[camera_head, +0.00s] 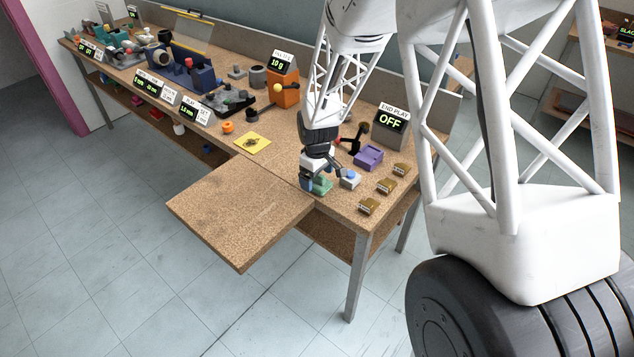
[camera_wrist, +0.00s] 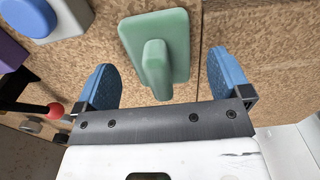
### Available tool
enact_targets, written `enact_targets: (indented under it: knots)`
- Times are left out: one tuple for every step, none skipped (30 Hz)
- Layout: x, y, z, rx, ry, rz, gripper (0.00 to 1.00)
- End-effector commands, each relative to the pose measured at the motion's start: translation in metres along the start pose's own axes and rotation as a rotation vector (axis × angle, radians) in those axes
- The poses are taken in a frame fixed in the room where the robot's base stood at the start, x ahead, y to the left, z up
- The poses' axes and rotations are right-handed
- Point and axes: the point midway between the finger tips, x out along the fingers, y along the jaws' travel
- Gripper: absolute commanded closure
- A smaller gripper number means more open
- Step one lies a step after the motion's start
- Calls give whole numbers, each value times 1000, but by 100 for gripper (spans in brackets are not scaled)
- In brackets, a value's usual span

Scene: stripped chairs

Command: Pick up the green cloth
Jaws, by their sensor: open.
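The green cloth (camera_head: 322,185) lies on the bench top near its front edge. In the wrist view the cloth (camera_wrist: 178,40) is a flat green piece with a raised ridge along its middle. My gripper (camera_head: 312,180) is open just over it, pointing down. In the wrist view the blue fingers of my gripper (camera_wrist: 164,82) stand on either side of the ridge, with a gap on both sides. The ridge reaches in between the fingers, and neither finger appears to touch it. In the head view my gripper hides part of the cloth.
A grey block with a blue button (camera_head: 349,177) sits close to the right of the cloth. A purple block (camera_head: 368,157), an "OFF" display (camera_head: 392,120) and brass-coloured blocks (camera_head: 386,186) are further right. A yellow square (camera_head: 252,143) lies left. The protruding board (camera_head: 235,205) is bare.

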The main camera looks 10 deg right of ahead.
Motion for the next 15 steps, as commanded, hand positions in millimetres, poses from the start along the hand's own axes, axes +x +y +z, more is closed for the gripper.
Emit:
enact_targets:
  knots:
    - [6,0,0,0,-1,-1,4]
    - [8,0,0,0,-1,-1,4]
    - [11,0,0,0,-1,0,4]
    - [13,0,0,0,-1,0,4]
    - [14,0,0,0,0,0,4]
    - [15,0,0,0,0,0,4]
    - [16,0,0,0,0,0,4]
    - [17,0,0,0,0,0,4]
    - [17,0,0,0,0,0,4]
    - [17,0,0,0,0,0,4]
    - [17,0,0,0,0,0,4]
    - [17,0,0,0,0,0,4]
    - [17,0,0,0,0,0,4]
    - [17,0,0,0,0,0,4]
    - [17,0,0,0,0,0,4]
